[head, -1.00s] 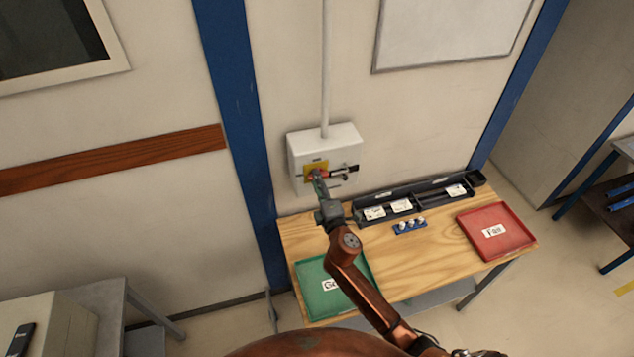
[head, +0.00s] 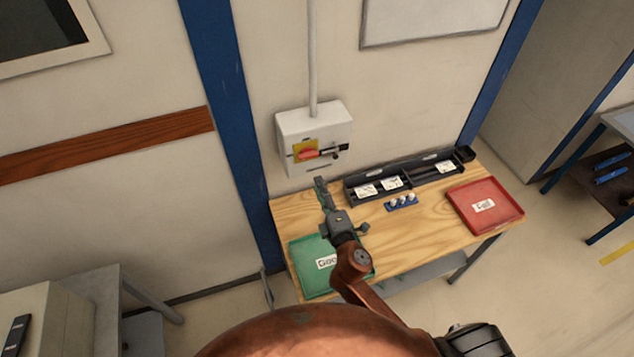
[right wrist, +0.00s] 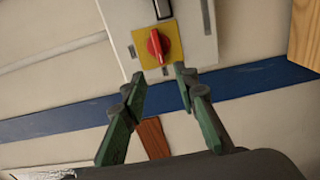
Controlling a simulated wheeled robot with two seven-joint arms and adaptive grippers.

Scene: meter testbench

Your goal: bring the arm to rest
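My right gripper (head: 322,186) is in front of and below the white switch box (head: 318,126) on the wall, over the left part of the wooden bench. In the right wrist view its two green fingers (right wrist: 160,80) stand apart with nothing between them. The box carries a red rotary switch on a yellow plate (head: 306,151); the switch also shows in the right wrist view (right wrist: 157,46), beyond the fingertips and apart from them. A dark latch-like part (head: 334,151) sits right of the switch. My left gripper is not in view.
The wooden bench (head: 408,235) holds a green tray (head: 309,284) under my right arm, a red tray (head: 499,197) at right, a black organiser (head: 408,179) with white cards, and a blue holder with white pieces (head: 402,202). Bare wood lies between the trays.

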